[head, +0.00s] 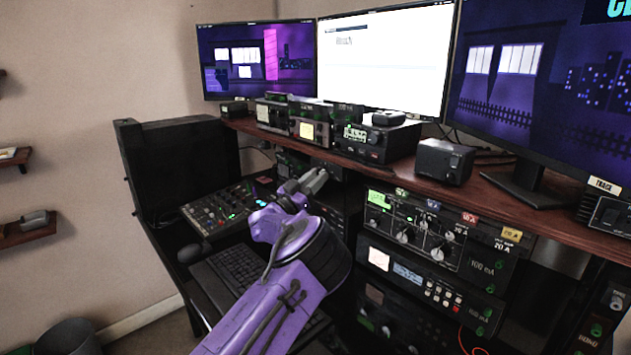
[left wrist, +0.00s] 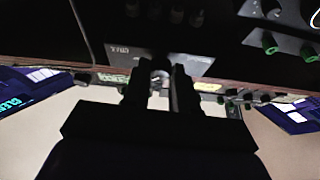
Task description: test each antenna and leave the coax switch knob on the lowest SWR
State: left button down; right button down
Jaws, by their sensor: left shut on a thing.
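My left gripper (head: 314,178) reaches in under the wooden shelf, against the equipment there. In the left wrist view its two fingers (left wrist: 160,90) are closed on a small round knob (left wrist: 159,68), which looks like the coax switch knob. A pale label plate (left wrist: 185,64) with upside-down writing lies by the fingertips. The knob's pointer is hidden. In the head view the knob is hidden behind the gripper. The tuner panel (head: 462,262) to the right has three large knobs and a lit green display (head: 379,199). I cannot read an SWR value. My right gripper is not in view.
Several radios (head: 360,143) and a small black box (head: 444,161) stand on the wooden shelf (head: 487,190), below the monitors (head: 385,60). A mixer (head: 228,208) and a keyboard (head: 236,272) lie left of my arm. A second unit (head: 420,281) sits below the tuner.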

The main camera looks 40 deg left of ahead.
pick_arm(q)
jog(key=c, duration=0.9)
grip_release()
jog(key=b+v, duration=0.2)
jog(key=v, duration=0.8)
jog(key=shift+s+b, duration=0.25)
jog(key=shift+b, duration=0.15)
grip_shut()
